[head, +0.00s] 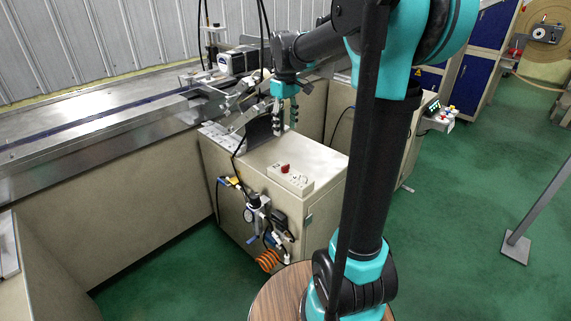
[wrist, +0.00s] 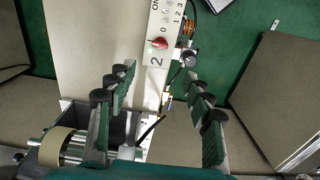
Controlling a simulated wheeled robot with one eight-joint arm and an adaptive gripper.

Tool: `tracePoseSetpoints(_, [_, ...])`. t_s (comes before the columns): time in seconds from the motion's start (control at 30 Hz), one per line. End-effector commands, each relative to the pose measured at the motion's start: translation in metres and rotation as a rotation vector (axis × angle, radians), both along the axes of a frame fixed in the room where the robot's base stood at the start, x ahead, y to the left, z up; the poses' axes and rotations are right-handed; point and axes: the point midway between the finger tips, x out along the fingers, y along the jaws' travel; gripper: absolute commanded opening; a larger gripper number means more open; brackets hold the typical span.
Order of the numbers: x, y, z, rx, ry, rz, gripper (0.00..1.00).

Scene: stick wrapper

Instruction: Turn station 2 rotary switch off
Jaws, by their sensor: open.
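The station 2 rotary switch is a small red knob (wrist: 158,43) on a pale control panel (wrist: 154,72) marked with a large "2". "ON" and "0" marks are printed near it; I cannot tell which mark the knob points at. In the head view the red knob (head: 285,168) sits on the panel (head: 290,180) on top of a beige cabinet. My gripper (head: 285,127) hangs above the cabinet, behind the panel. In the wrist view my gripper (wrist: 160,80) is open and empty, its dark padded fingers spread on either side of the panel's near end, apart from the knob.
The beige cabinet (head: 260,207) has hoses, a gauge and an orange coil (head: 268,260) on its front. Metal rollers and a feed mechanism (wrist: 65,145) lie close to the gripper's left side. A long metal conveyor (head: 90,125) runs left. Green floor is open at right.

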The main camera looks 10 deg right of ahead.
Motion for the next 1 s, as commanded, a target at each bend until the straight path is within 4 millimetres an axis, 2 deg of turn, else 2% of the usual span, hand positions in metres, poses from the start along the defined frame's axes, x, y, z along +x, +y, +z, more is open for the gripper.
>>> tracePoseSetpoints(0.6, [0.0,0.0,-0.118,0.001,-0.001,-0.001,0.52])
tracePoseSetpoints(0.8, [0.0,0.0,-0.143,0.001,-0.001,-0.001,0.52])
tracePoseSetpoints(1.0, [0.0,0.0,-0.153,0.001,-0.001,-0.001,0.52])
